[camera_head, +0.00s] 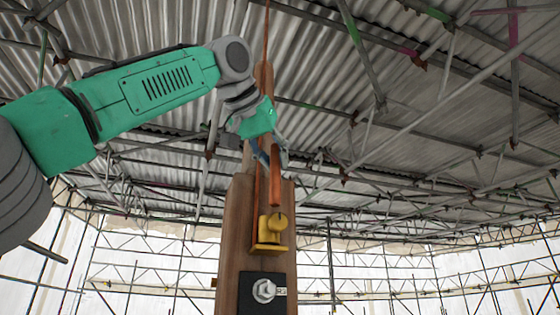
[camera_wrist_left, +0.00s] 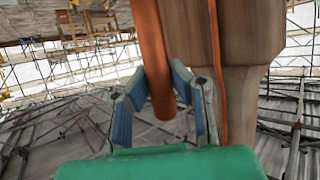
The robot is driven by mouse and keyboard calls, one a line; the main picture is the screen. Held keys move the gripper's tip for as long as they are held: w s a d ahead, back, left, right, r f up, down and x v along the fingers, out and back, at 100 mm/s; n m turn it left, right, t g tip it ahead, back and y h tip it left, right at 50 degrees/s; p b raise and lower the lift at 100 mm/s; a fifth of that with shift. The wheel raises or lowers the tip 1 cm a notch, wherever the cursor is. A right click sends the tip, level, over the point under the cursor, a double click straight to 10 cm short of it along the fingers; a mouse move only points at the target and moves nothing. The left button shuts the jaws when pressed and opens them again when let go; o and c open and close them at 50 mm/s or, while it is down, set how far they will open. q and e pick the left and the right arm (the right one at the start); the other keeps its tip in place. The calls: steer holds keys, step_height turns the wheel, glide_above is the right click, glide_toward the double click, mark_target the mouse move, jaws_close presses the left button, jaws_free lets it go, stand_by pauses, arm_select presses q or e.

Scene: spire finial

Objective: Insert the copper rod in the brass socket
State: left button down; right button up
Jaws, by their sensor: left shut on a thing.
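The copper rod (camera_head: 276,184) hangs roughly upright in front of the wooden post in the head view. My left gripper (camera_head: 274,152) is shut on its upper part. The brass socket (camera_head: 268,240) is fixed to the front of the post, with a round cup at its top right. The rod's lower end shows just above this cup; a small gap appears between them. In the left wrist view the blue fingers of my left gripper (camera_wrist_left: 160,78) close on the rod (camera_wrist_left: 150,40) from both sides, and one rod end is visible. The socket is not visible there. My right gripper is out of view.
The wooden post (camera_head: 232,230) stands close behind the rod and socket. A thin copper strip (camera_head: 263,190) runs down it. A black plate with a bolt (camera_head: 263,291) sits below the socket. Scaffold tubes and a corrugated roof lie behind. The space right of the post looks clear.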

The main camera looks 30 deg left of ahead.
arm_select(q)
steer(key=w+a+f, duration=0.1)
steer(key=w+f+b, duration=0.1)
steer(key=w+a+f+b, duration=0.1)
steer(key=f, duration=0.1)
steer(key=shift+w+a, duration=0.2)
steer(key=shift+a, duration=0.15)
steer(key=shift+w+f, duration=0.1)
steer(key=shift+f, duration=0.25)
steer(key=shift+a+f+b, duration=0.45)
steer(key=shift+f+b, duration=0.1)
steer(key=shift+b, duration=0.2)
steer(key=shift+d+r, duration=0.1)
steer(key=c, duration=1.5)
jaws_free()
steer(key=shift+c, duration=0.2)
steer(key=shift+d, duration=0.15)
